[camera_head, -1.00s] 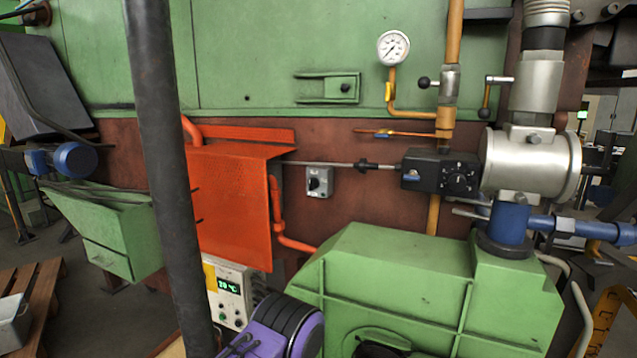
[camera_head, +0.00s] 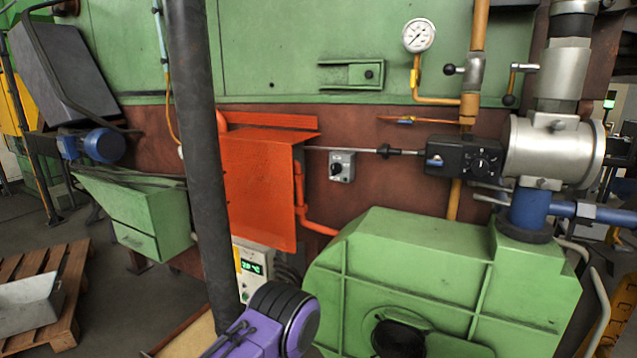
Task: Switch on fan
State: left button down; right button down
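A small grey switch box with a black rotary knob (camera_head: 341,167) is mounted on the brown furnace wall, right of the orange guard. A large green housing (camera_head: 420,275), which may be the fan, stands in front of the wall at the lower right, with a dark round opening (camera_head: 398,338) low on its front. A purple and black arm link of mine (camera_head: 284,322) shows at the bottom centre, apart from the switch. Neither of my grippers is in the picture.
A dark vertical pole (camera_head: 199,150) crosses the view left of the orange guard (camera_head: 262,190). A control box with a green display (camera_head: 252,268) sits below the guard. A pallet (camera_head: 60,295) with a metal box lies on the floor at left.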

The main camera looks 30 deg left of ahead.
aim_at(336, 169)
jog(key=u, duration=0.5)
jog(key=k, duration=1.2)
jog(key=u, duration=0.7)
jog(key=i, duration=0.5)
jog(key=u, duration=0.6)
jog(key=i, duration=1.05)
jog(key=z, duration=0.7)
jog(key=i, duration=0.55)
jog(key=z, duration=0.4)
